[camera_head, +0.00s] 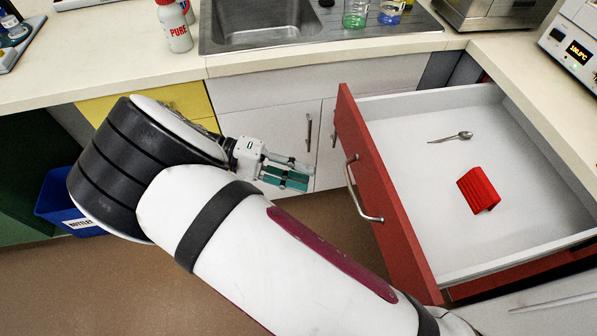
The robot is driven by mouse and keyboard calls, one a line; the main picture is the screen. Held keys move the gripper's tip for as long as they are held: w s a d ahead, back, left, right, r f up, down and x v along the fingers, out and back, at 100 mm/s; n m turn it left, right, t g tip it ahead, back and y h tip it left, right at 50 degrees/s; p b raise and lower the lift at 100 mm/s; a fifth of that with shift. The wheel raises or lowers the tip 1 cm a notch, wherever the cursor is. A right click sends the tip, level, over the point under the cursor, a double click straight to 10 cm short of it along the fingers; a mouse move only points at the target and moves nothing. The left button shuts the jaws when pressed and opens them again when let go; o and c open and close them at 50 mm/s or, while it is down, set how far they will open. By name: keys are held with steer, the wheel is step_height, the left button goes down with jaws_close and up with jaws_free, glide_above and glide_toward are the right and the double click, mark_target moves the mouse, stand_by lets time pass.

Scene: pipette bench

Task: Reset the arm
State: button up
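My arm (250,220) is white with black bands and crosses the lower middle of the view. My gripper (288,174) is grey with teal finger pads and points to the right. It hangs in front of the white cabinet doors, left of the open red-fronted drawer and apart from its handle. I see nothing held in it. The fingers look small and close together, so I cannot tell whether they are open or shut.
The open drawer (400,106) juts out on the right, holding a spoon (452,137) and a red ribbed block (478,190). A PURE bottle (174,26) stands near the sink (262,22). A blue bin (62,205) is on the floor at left. Bare floor lies below.

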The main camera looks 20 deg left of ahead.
stand_by(0.3)
steer(key=w+d+r+m+g+y+p, duration=0.3)
steer(key=d+r+g+y, duration=0.45)
steer(key=d+r, duration=1.2)
steer(key=s+d+r+m+t+y+p, duration=0.1)
steer(key=s+d+r+t+y+p, duration=0.3)
steer(key=s+d+r, duration=0.9)
steer(key=s+d+t+y, duration=0.2)
steer(key=t+y, duration=0.1)
steer(key=t, duration=0.1)
steer(key=shift+d+r, duration=0.15)
steer(key=shift+r, duration=0.25)
